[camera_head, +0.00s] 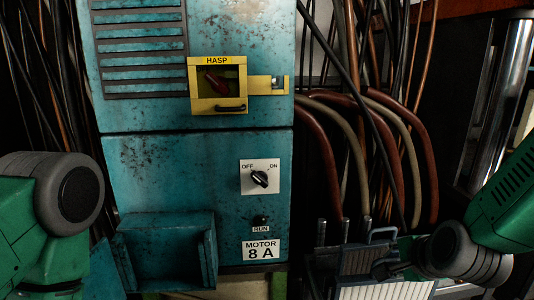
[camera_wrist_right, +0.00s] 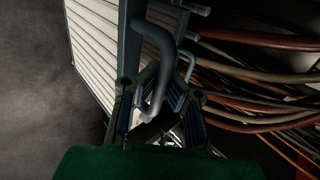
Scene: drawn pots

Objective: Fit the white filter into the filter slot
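The white filter (camera_head: 385,291) has pleats and stands at the bottom right of the head view, cut off by the lower edge. In the right wrist view its pleated face (camera_wrist_right: 92,42) is at the upper left, with a blue-grey frame and a bent tube handle (camera_wrist_right: 163,70). My right gripper (camera_head: 384,268) is at the filter's top. In the wrist view its fingers (camera_wrist_right: 155,108) stand apart with the handle between them; firm contact does not show. A darker grey ribbed part (camera_head: 356,261) is just behind the filter. I cannot make out the filter slot clearly. My left gripper is out of view.
A teal cabinet (camera_head: 200,160) fills the left and middle, with a yellow HASP box (camera_head: 218,109), an OFF/ON knob (camera_head: 260,178) and a protruding teal bin (camera_head: 165,250). Thick hoses (camera_head: 325,150) hang close behind the filter. A metal cylinder (camera_head: 500,100) stands at the far right.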

